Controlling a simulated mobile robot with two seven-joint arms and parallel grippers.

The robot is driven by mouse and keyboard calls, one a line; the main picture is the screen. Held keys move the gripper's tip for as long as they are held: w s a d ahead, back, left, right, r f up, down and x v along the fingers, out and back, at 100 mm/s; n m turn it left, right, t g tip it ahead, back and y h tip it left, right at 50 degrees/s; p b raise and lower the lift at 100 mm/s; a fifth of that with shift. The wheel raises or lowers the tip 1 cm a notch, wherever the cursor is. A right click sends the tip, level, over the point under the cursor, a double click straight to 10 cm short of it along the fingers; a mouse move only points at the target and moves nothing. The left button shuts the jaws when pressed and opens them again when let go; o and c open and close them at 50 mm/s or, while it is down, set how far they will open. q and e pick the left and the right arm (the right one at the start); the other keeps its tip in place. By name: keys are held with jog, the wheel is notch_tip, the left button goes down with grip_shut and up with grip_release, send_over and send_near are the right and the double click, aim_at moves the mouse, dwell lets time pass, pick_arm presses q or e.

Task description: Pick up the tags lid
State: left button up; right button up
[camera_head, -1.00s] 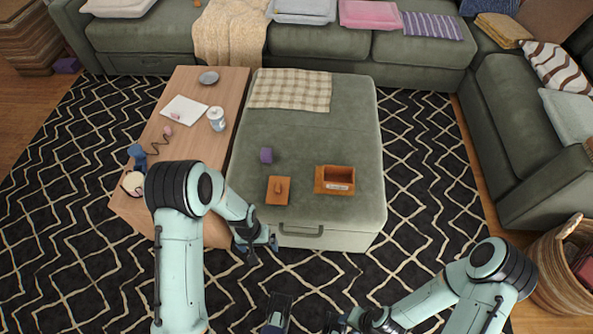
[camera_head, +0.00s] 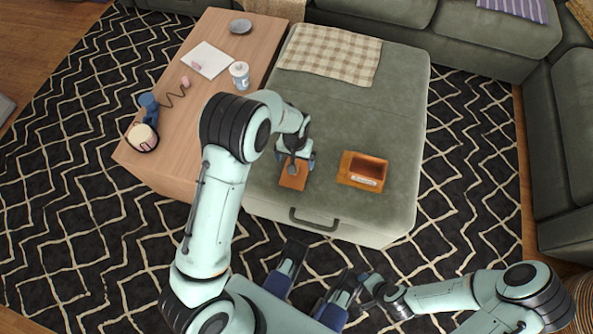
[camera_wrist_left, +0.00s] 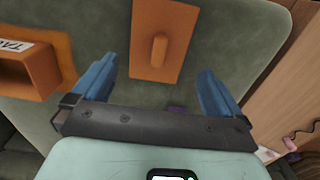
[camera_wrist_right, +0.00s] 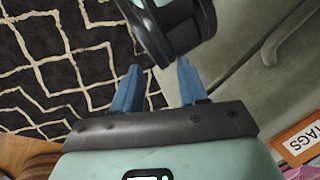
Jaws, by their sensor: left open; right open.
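The tags lid is a flat orange-brown wooden rectangle (camera_head: 294,175) with a raised bar handle, lying on the green ottoman; it also shows in the left wrist view (camera_wrist_left: 171,25). My left gripper (camera_head: 294,158) is above the lid, and in the left wrist view its open blue fingers (camera_wrist_left: 155,85) are spread on either side of the handle's line, with nothing between them. The open box labelled TAGS (camera_head: 362,171) stands to the right of the lid. My right gripper (camera_wrist_right: 155,80) is open and empty, off the ottoman's front.
The ottoman (camera_head: 400,110) has a checked cloth (camera_head: 330,52) at its back. A wooden table (camera_head: 190,110) on the left holds a white can (camera_head: 239,74), a grey dish (camera_head: 240,26), paper and a blue mug.

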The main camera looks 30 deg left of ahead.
pick_arm(q)
notch_tip(320, 180, down, 6)
jog(key=shift+s+d+b, duration=0.15)
jog(key=shift+b, duration=0.75)
jog(key=c, duration=0.8)
pick_arm(e)
jog(key=w+f, duration=0.1)
jog(key=w+d+f+t, duration=0.1)
jog(key=w, duration=0.1)
jog(key=shift+d+h, duration=0.2)
jog(key=shift+h, duration=0.1)
